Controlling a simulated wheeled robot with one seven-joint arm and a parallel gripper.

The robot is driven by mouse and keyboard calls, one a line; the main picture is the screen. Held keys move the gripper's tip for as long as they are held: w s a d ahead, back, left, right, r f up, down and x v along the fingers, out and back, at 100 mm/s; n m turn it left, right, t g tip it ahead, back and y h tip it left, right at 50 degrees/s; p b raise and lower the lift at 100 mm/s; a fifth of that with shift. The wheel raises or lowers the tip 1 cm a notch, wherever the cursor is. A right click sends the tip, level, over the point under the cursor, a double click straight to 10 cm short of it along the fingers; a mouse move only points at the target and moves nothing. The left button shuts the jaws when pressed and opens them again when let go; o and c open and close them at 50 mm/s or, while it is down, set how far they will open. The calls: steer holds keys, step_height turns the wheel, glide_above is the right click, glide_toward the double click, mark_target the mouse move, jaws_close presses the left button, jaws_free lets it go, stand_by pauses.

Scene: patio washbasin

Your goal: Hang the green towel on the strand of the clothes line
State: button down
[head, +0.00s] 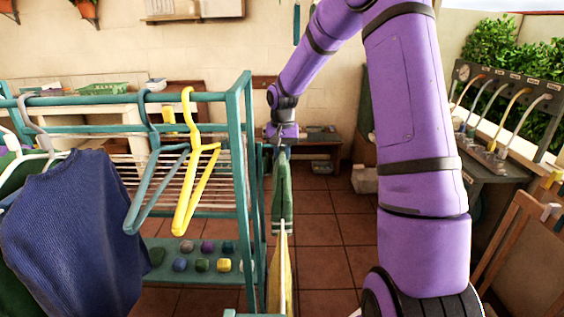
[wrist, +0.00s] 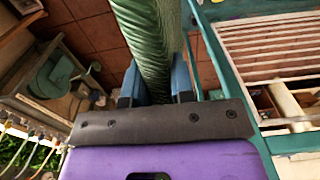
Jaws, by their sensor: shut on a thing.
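The green towel (head: 281,190) hangs straight down in a narrow fold from my gripper (head: 283,146), in the middle of the head view. In the wrist view the towel (wrist: 148,42) runs up between the two blue-grey fingers of my gripper (wrist: 157,86), which are shut on it. A yellow cloth (head: 280,272) hangs below and nearer, with a thin pale strand (head: 283,230) seen almost end-on at its top. The towel's lower end overlaps this strand in the picture; I cannot tell whether they touch.
A teal rack (head: 245,180) stands close left of the towel, with a yellow hanger (head: 190,165), a blue-grey hanger (head: 155,180) and a dark blue sweater (head: 75,225). A low bench (head: 318,140) is behind. Tiled floor (head: 330,235) is clear right of the towel.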

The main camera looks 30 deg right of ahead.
steer(key=shift+r, duration=5.35)
steer(key=s+d, duration=0.9)
steer(key=d, duration=0.5)
steer(key=shift+s+r, duration=0.25)
steer(key=shift+r, duration=0.2)
